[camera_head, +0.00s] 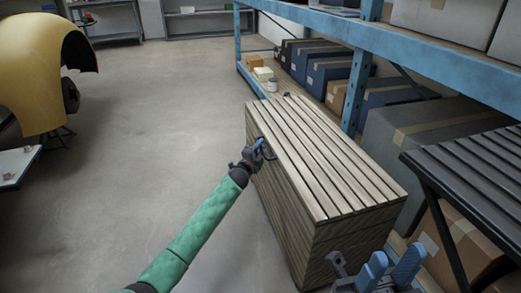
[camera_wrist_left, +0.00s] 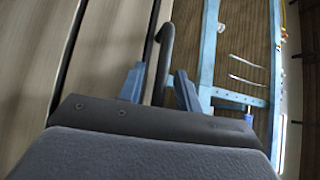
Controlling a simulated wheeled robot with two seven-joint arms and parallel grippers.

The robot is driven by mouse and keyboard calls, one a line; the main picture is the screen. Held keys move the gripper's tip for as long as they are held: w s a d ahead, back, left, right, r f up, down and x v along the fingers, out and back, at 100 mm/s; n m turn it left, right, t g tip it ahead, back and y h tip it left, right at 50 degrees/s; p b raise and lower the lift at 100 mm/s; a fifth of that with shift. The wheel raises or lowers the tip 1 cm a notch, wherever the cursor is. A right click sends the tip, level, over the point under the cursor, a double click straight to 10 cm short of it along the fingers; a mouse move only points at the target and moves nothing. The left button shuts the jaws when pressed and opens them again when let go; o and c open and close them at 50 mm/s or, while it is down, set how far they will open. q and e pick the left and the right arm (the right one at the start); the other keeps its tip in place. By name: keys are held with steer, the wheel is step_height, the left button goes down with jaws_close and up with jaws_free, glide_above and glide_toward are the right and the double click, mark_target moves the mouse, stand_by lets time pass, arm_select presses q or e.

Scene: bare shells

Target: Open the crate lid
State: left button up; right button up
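A wooden slatted crate (camera_head: 285,200) stands on the floor in the middle of the head view. Its slatted lid (camera_head: 325,155) lies flat and closed on top. My left gripper (camera_head: 260,146) is at the lid's left edge, by a dark curved handle (camera_head: 270,154). In the left wrist view the handle (camera_wrist_left: 164,45) passes between the two blue fingers of my left gripper (camera_wrist_left: 160,85), with narrow gaps beside it; the fingers look open around it. My right gripper (camera_head: 390,266) is open and empty, near the crate's near right end.
A blue shelf rack (camera_head: 356,90) with boxes runs behind and right of the crate. A dark slatted surface (camera_head: 475,170) is at the right. A yellow car shell (camera_head: 30,75) and a white table (camera_head: 15,165) are at the left. The grey floor (camera_head: 150,130) between is clear.

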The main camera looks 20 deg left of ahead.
arm_select(q)
steer(key=shift+c, duration=0.4)
jaws_close()
steer(key=shift+r, duration=0.1)
